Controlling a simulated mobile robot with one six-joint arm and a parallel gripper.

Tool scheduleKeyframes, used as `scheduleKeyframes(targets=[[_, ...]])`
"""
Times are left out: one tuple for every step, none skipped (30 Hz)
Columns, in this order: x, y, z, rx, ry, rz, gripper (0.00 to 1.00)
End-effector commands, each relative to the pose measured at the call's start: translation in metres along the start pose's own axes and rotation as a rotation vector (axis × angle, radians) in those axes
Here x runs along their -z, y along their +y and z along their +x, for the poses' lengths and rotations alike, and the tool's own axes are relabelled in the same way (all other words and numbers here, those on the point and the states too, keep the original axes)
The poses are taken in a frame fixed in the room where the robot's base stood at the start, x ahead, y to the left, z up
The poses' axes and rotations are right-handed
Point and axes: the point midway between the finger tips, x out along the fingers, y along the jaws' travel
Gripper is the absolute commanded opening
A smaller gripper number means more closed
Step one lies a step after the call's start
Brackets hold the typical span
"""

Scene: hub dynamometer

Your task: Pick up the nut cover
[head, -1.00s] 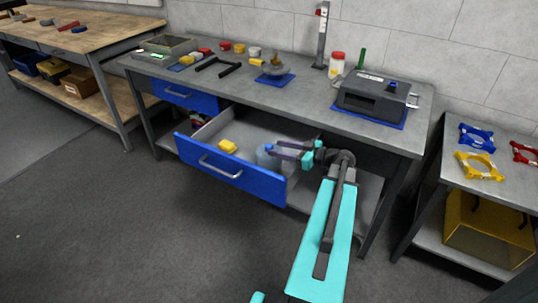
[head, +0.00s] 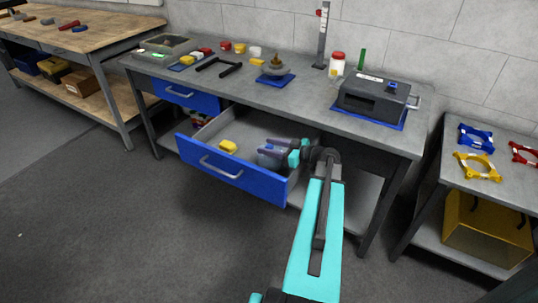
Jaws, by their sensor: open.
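An open blue-fronted drawer (head: 225,172) under the grey bench holds a yellow piece (head: 228,146) at its left. A pale blue-grey item (head: 268,160) lies in the drawer, partly hidden by my gripper. I cannot tell for sure which piece is the nut cover. My gripper (head: 268,152) is open, its fingers inside the drawer, over or around the blue-grey item. Whether the fingers touch it is unclear.
The grey bench top (head: 305,97) bears a grey machine (head: 375,98) on a blue mat, a red-lidded jar (head: 337,63) and several small parts. A side table (head: 505,190) stands at right, a wooden bench (head: 90,45) at left. The floor in front is clear.

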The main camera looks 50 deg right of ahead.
Motion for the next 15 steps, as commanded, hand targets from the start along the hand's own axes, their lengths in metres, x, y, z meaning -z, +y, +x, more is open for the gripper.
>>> scheduleKeyframes(targets=[[-0.0001,0.0,-0.0001,0.0,0.0,0.0,0.44],[-0.0001,0.0,-0.0002,0.0,0.0,0.0,0.44],[-0.0001,0.0,-0.0003,0.0,0.0,0.0,0.44],[0.0,0.0,-0.0003,0.0,0.0,0.0,0.44],[-0.0001,0.0,-0.0004,0.0,0.0,0.0,0.44],[0.0,0.0,-0.0004,0.0,0.0,0.0,0.44],[0.0,0.0001,-0.0005,0.0,0.0,0.0,0.44],[0.0,0.0001,-0.0005,0.0,0.0,0.0,0.44],[0.0,0.0001,-0.0005,0.0,0.0,0.0,0.44],[0.0,0.0002,-0.0006,0.0,0.0,0.0,0.44],[0.0,0.0002,-0.0006,0.0,0.0,0.0,0.44],[0.0,0.0002,-0.0006,0.0,0.0,0.0,0.44],[0.0,0.0002,-0.0007,0.0,0.0,0.0,0.4],[0.0,0.0002,-0.0007,0.0,0.0,0.0,0.35],[0.0,0.0003,-0.0007,0.0,0.0,0.0,0.29]])
